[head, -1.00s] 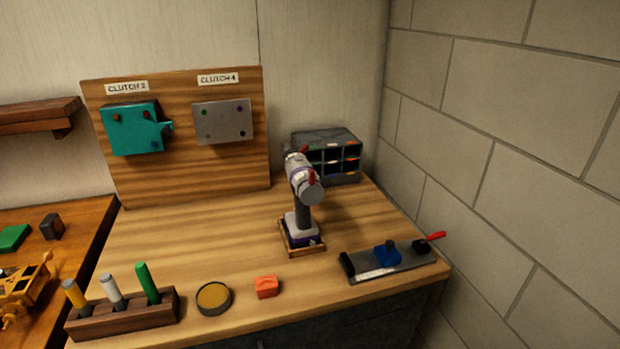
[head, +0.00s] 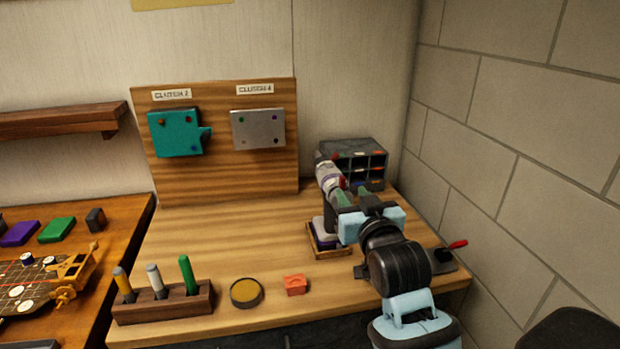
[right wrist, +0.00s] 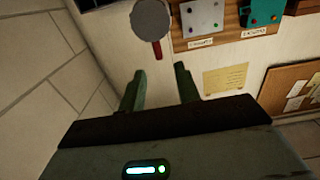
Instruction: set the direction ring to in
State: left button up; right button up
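The drill (head: 328,172) stands upright in a wooden holder (head: 330,254) on the bench, its head partly behind my right gripper. The drill's round grey end (right wrist: 151,19) and a red tab (right wrist: 157,50) lie just beyond the fingertips. My left gripper is not in view.
A board (head: 222,180) with a teal box and a grey plate stands behind. A compartment organizer (head: 352,145) is behind the drill. A marker rack (head: 164,308), a round tin (head: 246,292) and an orange block (head: 294,284) line the front. A red-handled fixture (head: 446,257) is partly hidden.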

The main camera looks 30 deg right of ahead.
aim_at(344, 180)
jog(key=shift+x, duration=3.95)
jog(key=shift+d+r, duration=0.1)
jog(key=shift+c, duration=0.2)
grip_shut()
